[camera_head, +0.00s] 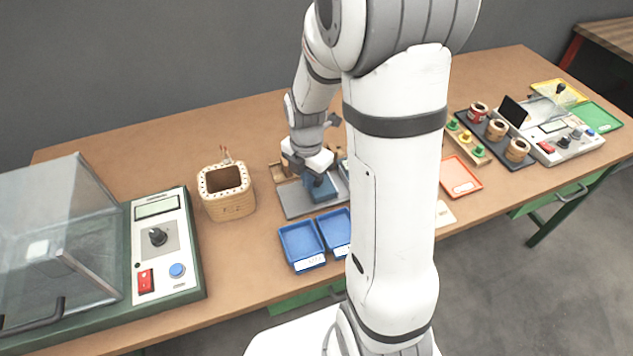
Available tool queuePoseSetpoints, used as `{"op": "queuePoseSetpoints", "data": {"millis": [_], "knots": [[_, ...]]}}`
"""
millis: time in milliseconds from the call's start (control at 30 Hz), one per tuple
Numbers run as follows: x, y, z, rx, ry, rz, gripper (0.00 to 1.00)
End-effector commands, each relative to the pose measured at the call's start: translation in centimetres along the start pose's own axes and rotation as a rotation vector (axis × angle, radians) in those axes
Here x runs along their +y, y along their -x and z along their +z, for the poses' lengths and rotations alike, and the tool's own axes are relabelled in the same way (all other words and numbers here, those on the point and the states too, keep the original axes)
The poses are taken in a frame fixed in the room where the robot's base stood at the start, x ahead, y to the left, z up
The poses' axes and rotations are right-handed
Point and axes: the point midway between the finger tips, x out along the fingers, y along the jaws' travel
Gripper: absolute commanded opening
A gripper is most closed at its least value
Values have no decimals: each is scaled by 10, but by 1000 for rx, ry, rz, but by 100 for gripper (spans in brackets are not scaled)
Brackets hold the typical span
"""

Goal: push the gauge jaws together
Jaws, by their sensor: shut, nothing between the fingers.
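A gauge-like fixture with a flat grey base plate (295,203) lies on the bench left of my arm. A blue block (326,190) sits on this plate. My gripper (318,180) points down over the plate, right at the blue block; I cannot tell whether it touches it. The gripper is small and dark in this view, and its fingers are shut with nothing between them. The gauge jaws cannot be made out clearly, and my own arm hides the right part of the fixture.
Two blue trays (301,241) lie in front of the plate. At right are a red tray (461,176), coils on a dark mat (488,149) and another instrument (566,139).

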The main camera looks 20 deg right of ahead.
Motion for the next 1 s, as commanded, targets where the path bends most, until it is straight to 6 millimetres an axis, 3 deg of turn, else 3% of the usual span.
{"op": "queuePoseSetpoints", "data": {"millis": [1000], "knots": [[-17, 0, 30, 0, 1, 0, 0]]}}
